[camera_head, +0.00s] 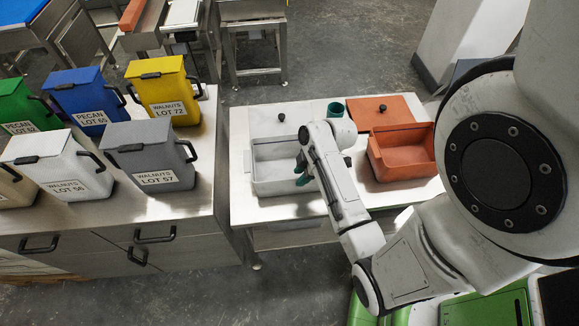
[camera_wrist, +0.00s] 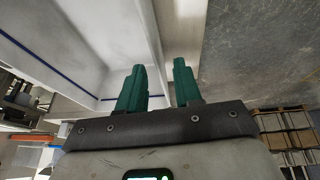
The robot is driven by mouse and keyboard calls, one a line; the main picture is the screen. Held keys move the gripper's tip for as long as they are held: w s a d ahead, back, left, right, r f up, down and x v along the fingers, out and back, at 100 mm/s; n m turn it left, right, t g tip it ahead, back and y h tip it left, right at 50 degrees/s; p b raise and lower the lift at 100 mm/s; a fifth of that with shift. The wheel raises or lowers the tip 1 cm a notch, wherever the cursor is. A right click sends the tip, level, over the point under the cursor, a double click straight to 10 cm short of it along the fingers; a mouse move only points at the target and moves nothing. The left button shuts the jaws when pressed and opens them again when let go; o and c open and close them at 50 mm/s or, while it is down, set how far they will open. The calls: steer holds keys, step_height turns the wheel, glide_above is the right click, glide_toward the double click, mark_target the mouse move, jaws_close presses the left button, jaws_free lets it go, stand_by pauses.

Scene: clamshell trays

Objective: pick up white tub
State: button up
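The white tub (camera_head: 262,186) is an open, shallow rectangular tray on the metal table, left of the orange tub. My gripper (camera_head: 301,171) is at its right side, with teal fingers. In the wrist view the gripper (camera_wrist: 158,66) is open, with a gap between its fingers. The white tub's wall (camera_wrist: 143,35) runs up the picture toward that gap, with the tub's inside to the left and the table strip and floor to the right. I cannot tell whether the fingers touch the wall. My arm hides part of the tub's right side in the head view.
The orange tub (camera_head: 376,160) with its orange lid (camera_head: 368,108) stands to the right on the same table (camera_head: 240,208). A teal cup (camera_head: 335,109) stands behind. Several lidded bins, including a grey one (camera_head: 146,155) and a white one (camera_head: 58,166), stand on the left counter.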

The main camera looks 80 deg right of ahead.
mark_target(292, 187)
steer(key=shift+w+p+x, duration=0.15)
steer(key=shift+p+x, duration=0.1)
steer(key=shift+x, duration=1.25)
steer(key=shift+w+p+x, duration=0.15)
steer(key=shift+p+x, duration=0.05)
steer(key=shift+x, duration=1.3)
steer(key=shift+r, duration=0.15)
steer(key=shift+c, duration=0.5)
jaws_close()
